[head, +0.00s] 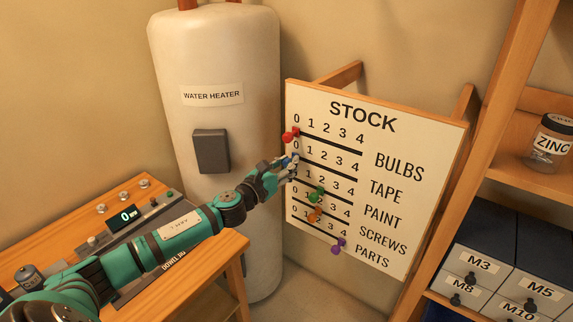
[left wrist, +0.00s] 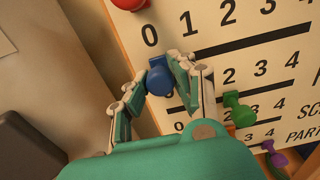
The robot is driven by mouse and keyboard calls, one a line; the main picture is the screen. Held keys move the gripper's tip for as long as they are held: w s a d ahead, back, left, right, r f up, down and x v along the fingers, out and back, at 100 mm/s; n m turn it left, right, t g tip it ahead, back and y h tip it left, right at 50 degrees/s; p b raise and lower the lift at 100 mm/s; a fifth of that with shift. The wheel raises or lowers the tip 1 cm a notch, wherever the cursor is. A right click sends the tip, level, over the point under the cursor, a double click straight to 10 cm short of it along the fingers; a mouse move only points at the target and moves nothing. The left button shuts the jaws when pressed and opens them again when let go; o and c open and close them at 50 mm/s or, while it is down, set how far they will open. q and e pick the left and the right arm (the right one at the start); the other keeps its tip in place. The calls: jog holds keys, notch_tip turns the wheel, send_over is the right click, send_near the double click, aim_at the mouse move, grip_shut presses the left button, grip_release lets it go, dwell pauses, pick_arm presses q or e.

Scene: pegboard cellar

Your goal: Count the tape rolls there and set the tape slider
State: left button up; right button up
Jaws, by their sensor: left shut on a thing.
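The STOCK board (head: 415,130) has slider rows for bulbs, tape, paint, screws and parts, each numbered 0 to 4. The blue tape slider knob (left wrist: 159,80) is at the left end of its row, just below the 0. My left gripper (head: 284,167) is shut on this blue knob; in the left wrist view (left wrist: 165,88) its fingers are on both sides of it. In the head view the fingers partly hide the knob. No tape rolls can be made out. My right gripper is not in view.
A red knob (head: 291,134) sits at 0 above; green (head: 316,194), orange (head: 314,214) and purple (head: 338,244) knobs sit lower. The water heater (head: 215,60) stands left of the board. Shelves with a ZINC jar (head: 549,145) and labelled drawers are right. A wooden bench (head: 215,262) is left.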

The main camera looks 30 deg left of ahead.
pick_arm(q)
jog(key=shift+s+d+p, duration=0.15)
jog(key=shift+d+p, duration=0.35)
jog(key=shift+d, duration=0.85)
jog(key=shift+s+d+p, duration=0.1)
jog(key=shift+d+p, duration=0.4)
jog(key=shift+d, duration=0.85)
jog(key=shift+s+d+p, duration=0.15)
jog(key=shift+d+p, duration=0.4)
jog(key=shift+d, duration=1.25)
jog(key=shift+s+d+p, duration=0.1)
jog(key=shift+d+p, duration=0.4)
jog(key=shift+d, duration=1.25)
jog(key=o, duration=1.8)
jog(key=shift+s, duration=0.2)
jog(key=shift+s, duration=0.1)
jog(key=s, duration=0.9)
jog(key=shift+a+p, duration=0.35)
jog(key=shift+p, duration=0.1)
